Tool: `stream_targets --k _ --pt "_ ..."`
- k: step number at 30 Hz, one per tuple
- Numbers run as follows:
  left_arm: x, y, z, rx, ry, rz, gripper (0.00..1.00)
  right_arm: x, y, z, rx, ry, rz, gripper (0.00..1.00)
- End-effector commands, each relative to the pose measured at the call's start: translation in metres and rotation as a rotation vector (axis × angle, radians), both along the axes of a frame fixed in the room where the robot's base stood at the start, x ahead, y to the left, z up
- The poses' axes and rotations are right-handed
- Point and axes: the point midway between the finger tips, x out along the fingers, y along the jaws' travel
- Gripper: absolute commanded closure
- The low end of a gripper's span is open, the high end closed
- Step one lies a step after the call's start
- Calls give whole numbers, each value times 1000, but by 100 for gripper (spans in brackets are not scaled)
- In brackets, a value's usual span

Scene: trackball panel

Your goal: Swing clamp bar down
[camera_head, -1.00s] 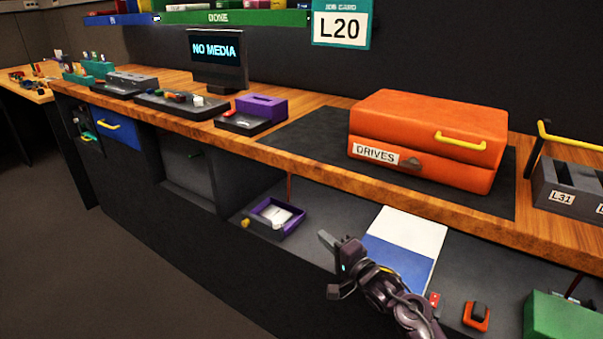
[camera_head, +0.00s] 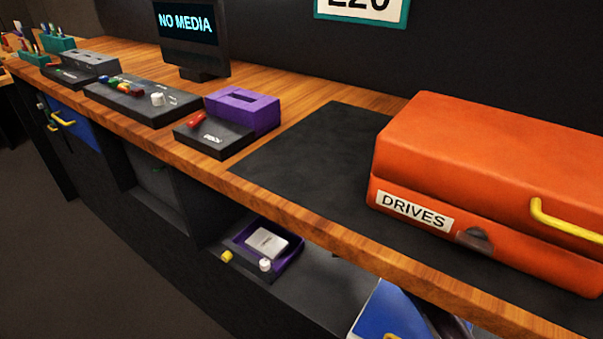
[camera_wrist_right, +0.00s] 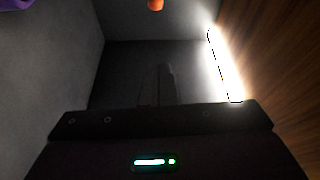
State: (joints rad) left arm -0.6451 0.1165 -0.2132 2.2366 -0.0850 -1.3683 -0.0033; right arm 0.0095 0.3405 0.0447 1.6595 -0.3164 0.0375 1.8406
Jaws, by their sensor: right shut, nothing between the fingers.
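I cannot clearly pick out a clamp bar. A purple tray (camera_head: 296,255) on the shelf under the bench holds a pale grey block (camera_head: 266,242). A yellow knob (camera_head: 226,256) and a white knob (camera_head: 265,265) sit at its front. My right gripper (camera_wrist_right: 166,70) shows dark and shut in the right wrist view, with nothing held, inside a dim compartment. Its tip is hidden in the head view. My left gripper is out of view.
An orange DRIVES case (camera_head: 490,170) stands on a dark mat (camera_head: 310,160). A black panel with coloured knobs (camera_head: 145,103) and a NO MEDIA screen (camera_head: 187,24) are further left. The wooden bench edge overhangs the shelf. A bright strip (camera_wrist_right: 225,65) lights the compartment.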

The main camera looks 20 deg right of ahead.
Motion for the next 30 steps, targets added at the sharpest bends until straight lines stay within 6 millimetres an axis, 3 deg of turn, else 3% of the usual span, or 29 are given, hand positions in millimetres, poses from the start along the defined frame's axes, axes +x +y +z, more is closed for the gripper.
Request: stream_targets --k 14,30 --pt "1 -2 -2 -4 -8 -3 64 8 2 -1 1 -1 0 100" --pt "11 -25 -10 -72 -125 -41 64 94 29 2 0 -1 0 100"
